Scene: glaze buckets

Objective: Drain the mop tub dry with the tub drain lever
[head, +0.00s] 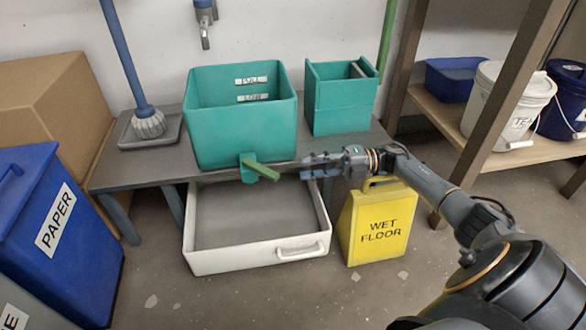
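The mop tub (240,135) is a teal, open-topped box on a grey bench, with marks that seem to read FULL and LOW on its inner back wall. Its floor is hidden, and I cannot tell if it holds water. The green drain lever (262,169) sticks out at the tub's lower front and points forward and right. My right gripper (304,166) is just right of the lever, apart from it, with its fingers pointing left. It looks open and empty. My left gripper is not in view.
A white tray (190,258) with a front handle sits on the floor below the lever. A yellow WET FLOOR sign (376,228) stands beside it, under my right arm. A smaller teal box (341,105) is right of the tub. A blue PAPER bin (60,240) stands left.

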